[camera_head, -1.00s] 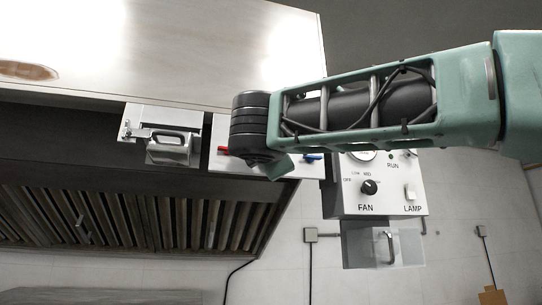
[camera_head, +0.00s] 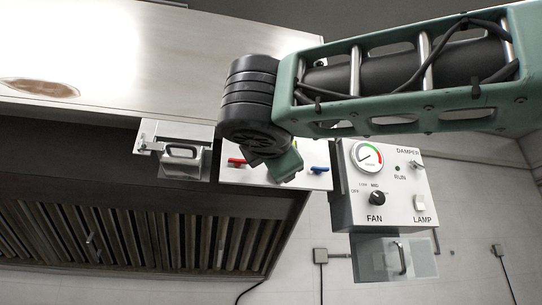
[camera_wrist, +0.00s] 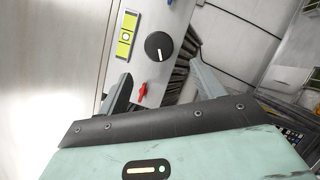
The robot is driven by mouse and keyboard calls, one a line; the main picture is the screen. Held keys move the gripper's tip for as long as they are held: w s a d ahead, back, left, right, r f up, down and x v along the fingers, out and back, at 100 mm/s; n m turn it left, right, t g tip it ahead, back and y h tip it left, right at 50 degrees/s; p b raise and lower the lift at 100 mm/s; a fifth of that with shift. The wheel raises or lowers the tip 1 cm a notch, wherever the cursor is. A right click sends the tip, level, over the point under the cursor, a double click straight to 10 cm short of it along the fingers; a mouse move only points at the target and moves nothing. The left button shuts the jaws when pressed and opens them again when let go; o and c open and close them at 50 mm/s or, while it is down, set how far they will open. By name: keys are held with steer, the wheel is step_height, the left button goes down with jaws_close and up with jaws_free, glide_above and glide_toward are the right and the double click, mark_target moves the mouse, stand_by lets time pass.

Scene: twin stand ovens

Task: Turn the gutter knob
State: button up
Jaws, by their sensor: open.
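A round black knob (camera_wrist: 158,46) with a white pointer mark is on a pale panel in the wrist view. I read no label on it, so I cannot confirm it is the gutter knob. My gripper (camera_wrist: 161,62) is open and empty, its two fingers apart on either side of the knob in the picture. I cannot tell how far the knob is in depth. In the head view my arm covers the middle of the white panel (camera_head: 232,174), and the knob is hidden there. A red lever (camera_wrist: 142,92) is near the left finger.
A control box (camera_head: 346,212) with a gauge, FAN knob (camera_head: 377,198) and LAMP switch (camera_head: 420,202) stands right of the panel. A clear box with a handle (camera_head: 375,262) hangs below it. A latch bracket (camera_head: 182,153) is left. The slatted hood filters (camera_head: 120,235) are below.

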steer(key=b+v, duration=0.2)
steer(key=v, duration=0.6)
steer(key=shift+s, duration=0.45)
